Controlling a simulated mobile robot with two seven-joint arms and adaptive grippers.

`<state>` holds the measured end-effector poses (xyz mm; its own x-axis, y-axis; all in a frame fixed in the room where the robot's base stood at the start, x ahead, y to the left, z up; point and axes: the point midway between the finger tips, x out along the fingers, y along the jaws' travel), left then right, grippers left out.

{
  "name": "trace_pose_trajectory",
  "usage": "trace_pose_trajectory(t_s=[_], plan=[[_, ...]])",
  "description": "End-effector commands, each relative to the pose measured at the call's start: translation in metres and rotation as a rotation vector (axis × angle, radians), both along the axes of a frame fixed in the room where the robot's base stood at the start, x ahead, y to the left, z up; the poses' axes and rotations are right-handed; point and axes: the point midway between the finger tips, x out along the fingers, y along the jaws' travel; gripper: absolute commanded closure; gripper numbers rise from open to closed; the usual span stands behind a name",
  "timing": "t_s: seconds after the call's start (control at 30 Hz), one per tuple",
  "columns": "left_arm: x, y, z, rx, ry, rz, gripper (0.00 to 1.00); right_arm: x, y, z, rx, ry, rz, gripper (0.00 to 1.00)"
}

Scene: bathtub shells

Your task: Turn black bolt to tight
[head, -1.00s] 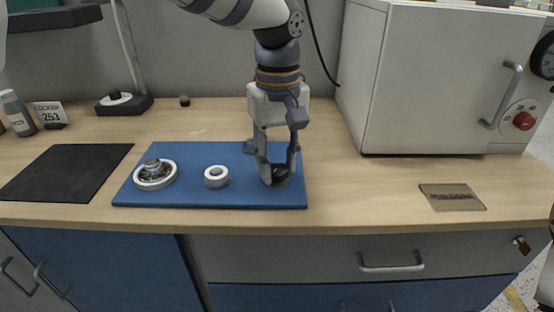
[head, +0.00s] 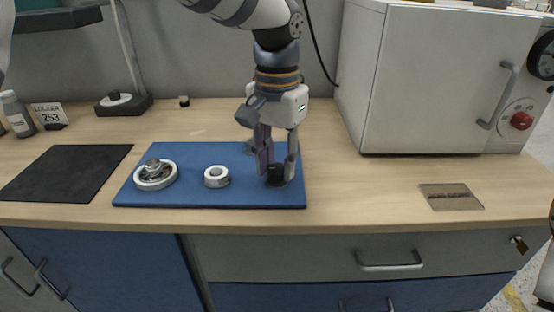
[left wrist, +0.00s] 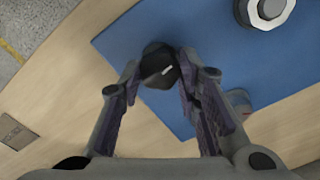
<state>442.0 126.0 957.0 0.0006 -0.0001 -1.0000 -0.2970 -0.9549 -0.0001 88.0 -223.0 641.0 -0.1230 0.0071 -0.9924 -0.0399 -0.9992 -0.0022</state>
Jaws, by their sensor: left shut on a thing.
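The black bolt (head: 276,173) stands at the right end of the blue mat (head: 240,195). My left gripper (head: 277,178) points down over it and is shut on it. In the left wrist view the dark bolt head (left wrist: 158,66), with a pale line on it, sits between the fingertips of the left gripper (left wrist: 155,68). The lower part of the bolt is hidden by the fingers. My right gripper does not show.
On the mat stand a white ring (head: 216,176) and a round white part with a metal centre (head: 155,174). A black mat (head: 65,172) lies left. A white oven-like box (head: 430,85) stands right. A small plate (head: 451,196) lies near the front edge.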

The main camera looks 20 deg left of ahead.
Motion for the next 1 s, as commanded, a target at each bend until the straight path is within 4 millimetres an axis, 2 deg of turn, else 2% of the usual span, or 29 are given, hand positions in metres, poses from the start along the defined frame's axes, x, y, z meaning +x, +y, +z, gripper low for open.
trace_pose_trajectory(t_s=[1.0], plan=[[0.0001,0.0003,-0.0005,0.000,0.001,-0.963,0.97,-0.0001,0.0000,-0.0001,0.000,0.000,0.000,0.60]])
